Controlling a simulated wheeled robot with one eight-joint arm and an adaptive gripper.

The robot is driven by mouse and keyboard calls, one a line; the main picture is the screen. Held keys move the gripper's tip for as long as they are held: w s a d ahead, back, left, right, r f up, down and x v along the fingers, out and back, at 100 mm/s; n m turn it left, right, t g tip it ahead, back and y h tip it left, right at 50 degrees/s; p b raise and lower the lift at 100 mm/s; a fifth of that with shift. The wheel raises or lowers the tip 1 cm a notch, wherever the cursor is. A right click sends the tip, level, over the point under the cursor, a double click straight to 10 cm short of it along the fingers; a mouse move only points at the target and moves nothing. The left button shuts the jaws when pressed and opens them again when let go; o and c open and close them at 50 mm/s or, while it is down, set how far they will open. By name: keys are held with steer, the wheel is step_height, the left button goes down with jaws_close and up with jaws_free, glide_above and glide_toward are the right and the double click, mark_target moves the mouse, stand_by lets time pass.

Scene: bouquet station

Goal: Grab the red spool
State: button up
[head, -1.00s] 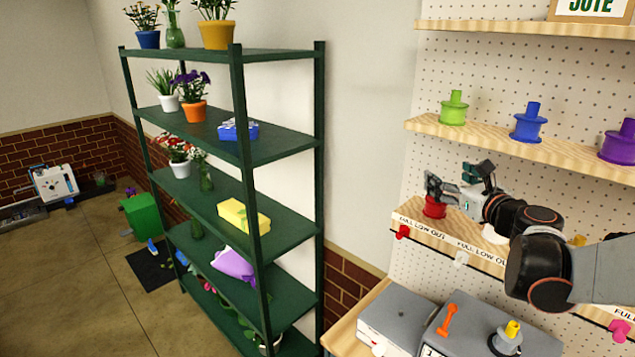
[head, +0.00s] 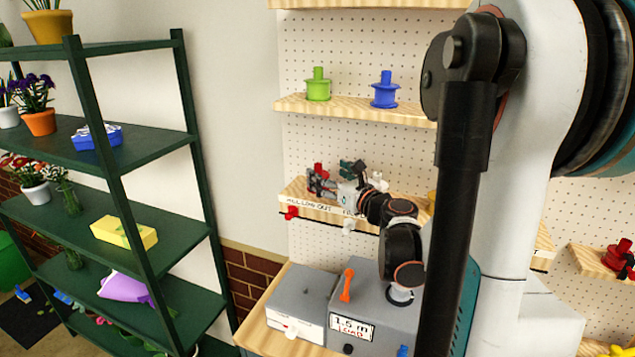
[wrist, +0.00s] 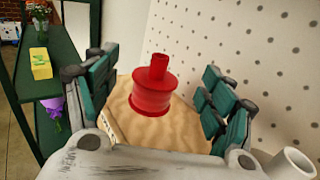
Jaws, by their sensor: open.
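The red spool (wrist: 153,92) stands upright on a light wooden shelf (wrist: 185,133) in the wrist view. My gripper (wrist: 160,88) is open, with its green-padded fingers on either side of the spool and gaps showing between pads and spool. In the head view the red top of the spool (head: 319,169) shows behind my gripper (head: 336,178), which partly hides it. The gripper is level with the spool, over the left end of the lower pegboard shelf.
A green spool (head: 318,86) and a blue spool (head: 385,91) stand on the shelf above. Another red spool (head: 617,255) is at the far right. A grey box with an orange lever (head: 346,286) stands below. A dark green rack (head: 160,137) is at left.

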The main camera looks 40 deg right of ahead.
mark_target(321, 168)
steer(key=w, duration=0.5)
steer(key=shift+w+d, duration=0.25)
steer(key=c, duration=1.2)
